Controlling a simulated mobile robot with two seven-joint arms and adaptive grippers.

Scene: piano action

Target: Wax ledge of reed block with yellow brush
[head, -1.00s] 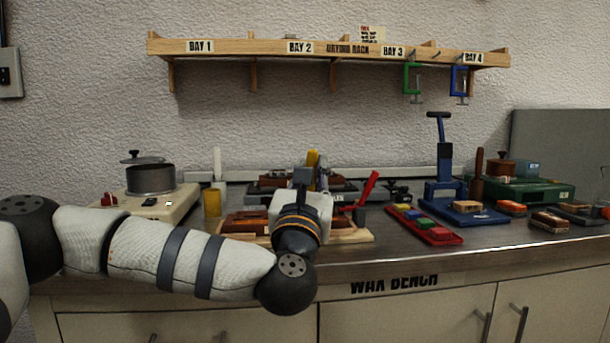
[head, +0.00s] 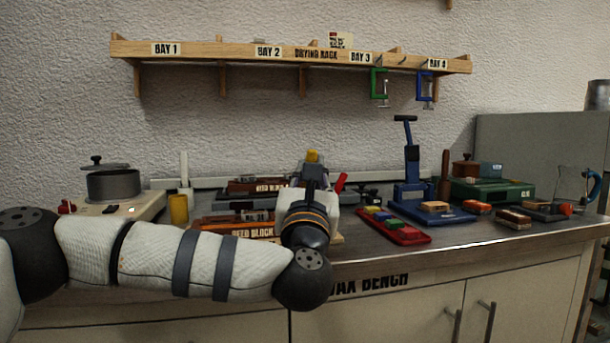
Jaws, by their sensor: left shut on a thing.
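A brown reed block (head: 232,224) labelled REED BLOCK lies on the bench, left of my left gripper. Its right part is hidden behind my arm. A second, darker reed block (head: 257,187) sits behind it on a dark fixture. My left gripper (head: 311,172) is shut on the yellow brush (head: 312,156), whose yellow end shows above the fingers. The brush's lower end is hidden by my wrist, so I cannot tell whether it touches anything. My right gripper is not in view.
A red-handled tool (head: 341,182) stands just right of my gripper. Further right are a red tray (head: 412,237) of coloured blocks and a blue press (head: 412,185). A pot (head: 113,185) on a hotplate and a yellow cup (head: 179,209) stand left. The drying rack (head: 215,50) hangs above.

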